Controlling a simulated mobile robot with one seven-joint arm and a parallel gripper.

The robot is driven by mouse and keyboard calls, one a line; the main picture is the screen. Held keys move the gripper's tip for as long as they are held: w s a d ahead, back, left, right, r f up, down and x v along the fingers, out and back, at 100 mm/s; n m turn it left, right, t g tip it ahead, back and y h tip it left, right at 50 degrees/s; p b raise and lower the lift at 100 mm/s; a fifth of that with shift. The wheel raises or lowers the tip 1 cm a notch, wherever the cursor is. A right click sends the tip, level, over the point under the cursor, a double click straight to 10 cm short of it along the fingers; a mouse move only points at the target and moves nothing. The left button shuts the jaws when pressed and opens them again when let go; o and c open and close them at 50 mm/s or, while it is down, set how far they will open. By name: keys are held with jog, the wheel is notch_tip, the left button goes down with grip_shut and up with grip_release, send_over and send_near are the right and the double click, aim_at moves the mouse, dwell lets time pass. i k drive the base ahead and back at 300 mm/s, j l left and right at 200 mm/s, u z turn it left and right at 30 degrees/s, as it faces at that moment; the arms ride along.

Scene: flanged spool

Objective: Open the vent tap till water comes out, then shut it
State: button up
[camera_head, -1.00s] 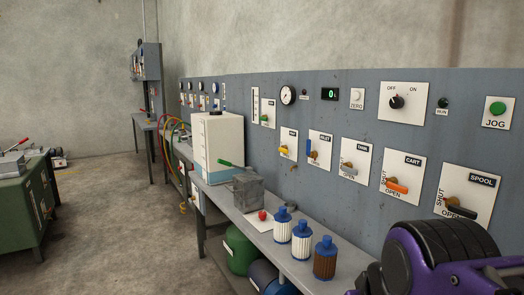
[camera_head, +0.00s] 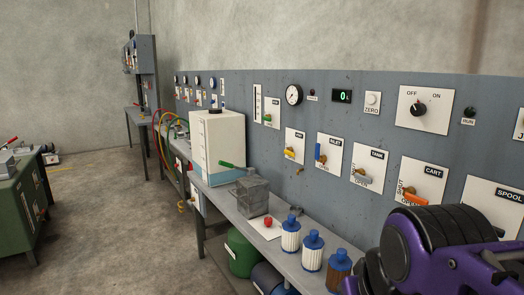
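A small tap with a yellow handle (camera_head: 290,152) sits on a white plate in the grey wall panel, at the middle of the head view. The label on this plate is too small to read surely, so I cannot confirm it is the vent tap. The handle lies roughly level. A small brass spout (camera_head: 299,171) sticks out below it, and no water shows there. Beside it on the panel are a blue-handled tap marked INLET (camera_head: 321,154) and a grey-handled tap marked TANK (camera_head: 362,178). My purple and black arm fills the lower right corner; its gripper fingers are not visible.
The bench (camera_head: 232,212) under the panel carries a white tank (camera_head: 218,150), a grey block (camera_head: 252,197), a red knob on a white sheet and several blue-capped filters (camera_head: 312,250). A green cart (camera_head: 22,210) stands at left. The floor between is clear.

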aim_at(291, 152)
jog(key=i+j+z, duration=0.1)
jog(key=i+j, duration=0.55)
jog(key=i+j+z, duration=0.1)
jog(key=i+j, duration=0.5)
jog(key=j, duration=0.2)
